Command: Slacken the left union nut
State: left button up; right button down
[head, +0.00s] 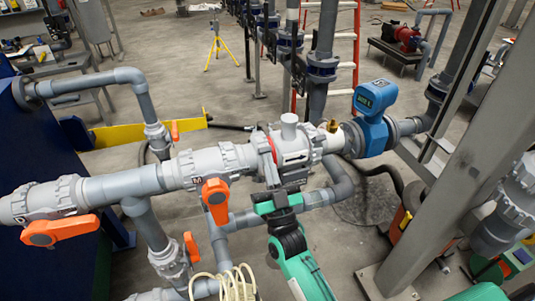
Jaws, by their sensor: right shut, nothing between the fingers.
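Grey ribbed union nuts sit along the horizontal pipe in the head view. I cannot tell for certain which is the task's left union nut. My right gripper (271,162), on a green arm from below, is shut and empty, close to the housing's left end. It hides part of that end; contact cannot be told. My left gripper is not in view.
A second orange handle (60,229) and lower pipes (215,235) crowd the left and front. A blue meter (374,100) is on the line at right. A grey steel post (445,150) stands right. A pale coiled cable (238,284) is at bottom.

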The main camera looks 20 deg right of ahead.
notch_tip(320, 180, up, 2)
jog(key=shift+d+r, duration=0.1)
jog(key=s+f+b, duration=0.4)
jog(key=f, duration=0.4)
jog(key=shift+b, duration=0.35)
